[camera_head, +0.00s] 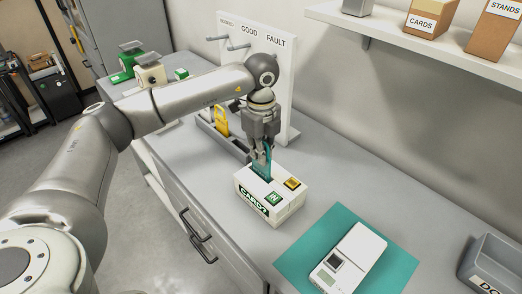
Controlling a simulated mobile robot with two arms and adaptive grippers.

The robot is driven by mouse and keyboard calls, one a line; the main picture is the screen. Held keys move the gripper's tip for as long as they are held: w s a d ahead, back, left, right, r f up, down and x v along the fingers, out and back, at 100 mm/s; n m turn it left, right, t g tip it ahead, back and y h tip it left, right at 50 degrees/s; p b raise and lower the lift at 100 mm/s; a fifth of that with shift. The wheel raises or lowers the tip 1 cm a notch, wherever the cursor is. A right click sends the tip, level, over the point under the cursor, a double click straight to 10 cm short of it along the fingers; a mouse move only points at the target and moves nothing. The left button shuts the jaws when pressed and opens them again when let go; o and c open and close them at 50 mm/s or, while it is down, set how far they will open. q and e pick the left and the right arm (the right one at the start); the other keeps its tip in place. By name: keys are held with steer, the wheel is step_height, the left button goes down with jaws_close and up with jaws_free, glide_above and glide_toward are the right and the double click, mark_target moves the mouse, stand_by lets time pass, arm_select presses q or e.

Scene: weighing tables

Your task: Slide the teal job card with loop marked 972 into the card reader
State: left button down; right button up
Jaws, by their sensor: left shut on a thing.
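My left gripper (262,150) is above the white card reader (262,213), pointing down and shut on the teal job card (261,167). The card hangs upright below the fingers. Its lower end meets the top of the reader near the back left; I cannot tell how deep it sits in the slot. The number on the card is not readable. The reader has a green label on its front, a green square and a yellow square on top. My right gripper is not in view.
A grey rack (221,137) with a yellow card (221,121) stands behind the reader. A white hook board (262,62) marked GOOD and FAULT rises beyond. A white device (349,258) lies on a teal mat (393,275). A grey bin (492,262) is at the right.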

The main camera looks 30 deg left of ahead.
arm_select(q)
steer(key=shift+f+b, duration=0.65)
steer(key=shift+f, duration=0.35)
steer(key=c, duration=1.5)
jaws_free()
steer(key=shift+r, duration=0.1)
step_height(320, 180, up, 12)
steer(key=shift+f, duration=0.1)
